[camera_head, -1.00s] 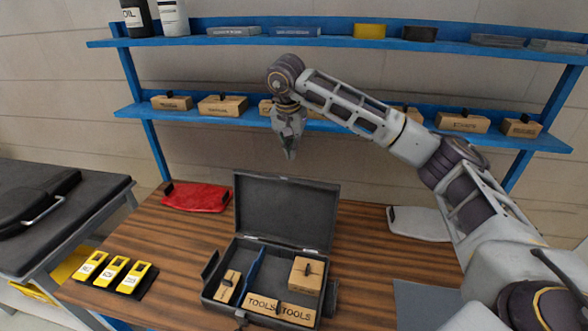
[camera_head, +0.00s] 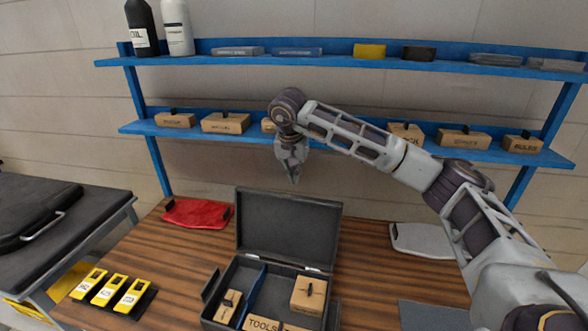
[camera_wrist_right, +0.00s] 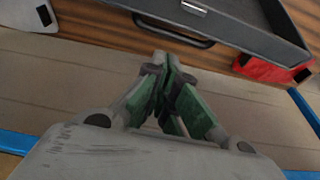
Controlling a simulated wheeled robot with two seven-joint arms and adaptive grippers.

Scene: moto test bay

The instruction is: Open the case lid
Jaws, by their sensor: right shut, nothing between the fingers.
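The dark grey case (camera_head: 276,289) stands on the wooden table, with its near edge cut off by the frame. Its lid (camera_head: 287,228) stands raised at the back, inner side facing me. My right gripper (camera_head: 293,180) is shut and empty, pointing down just above the lid's top edge in the picture. In the right wrist view the shut green-padded fingers of my right gripper (camera_wrist_right: 172,98) show with the lid (camera_wrist_right: 235,28) and its dark handle (camera_wrist_right: 170,33) beyond them, apart. My left gripper is not in view.
The case holds wooden blocks (camera_head: 308,293) and a blue divider (camera_head: 253,292). A red cloth (camera_head: 197,213) and a grey pad (camera_head: 422,240) lie either side of the lid. Yellow-labelled items (camera_head: 108,290) sit front left. A blue two-level shelf (camera_head: 185,131) with boxes stands behind.

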